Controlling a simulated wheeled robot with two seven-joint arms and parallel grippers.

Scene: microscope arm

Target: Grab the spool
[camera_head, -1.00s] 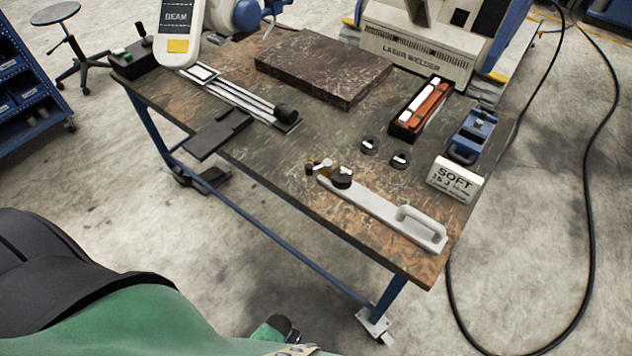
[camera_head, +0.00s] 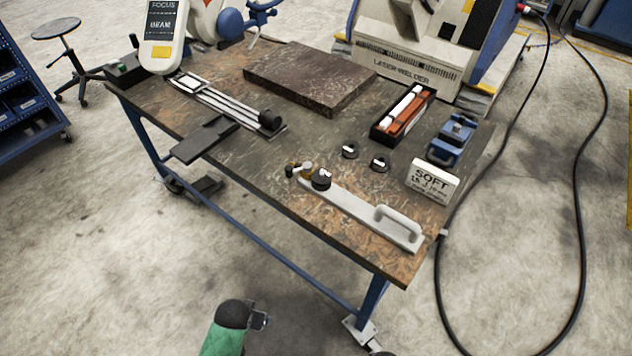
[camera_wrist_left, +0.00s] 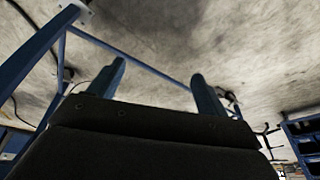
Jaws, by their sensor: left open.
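A black round piece (camera_head: 321,180) sits at the left end of a pale bar with a handle (camera_head: 365,212). I cannot tell which of these is the spool. My left gripper (camera_head: 266,320) is low in the head view, in front of the bench and well apart from these pieces. The left wrist view shows its two fingers (camera_wrist_left: 155,85) spread, with nothing between them. My right gripper is not clearly in view.
A dark slab (camera_head: 312,75), a box with red and white bars (camera_head: 403,112), a blue tool (camera_head: 452,140) and a white SOFT block (camera_head: 432,182) occupy the bench. A laser welder (camera_head: 420,45) stands behind. Blue bench legs and a black cable are nearby.

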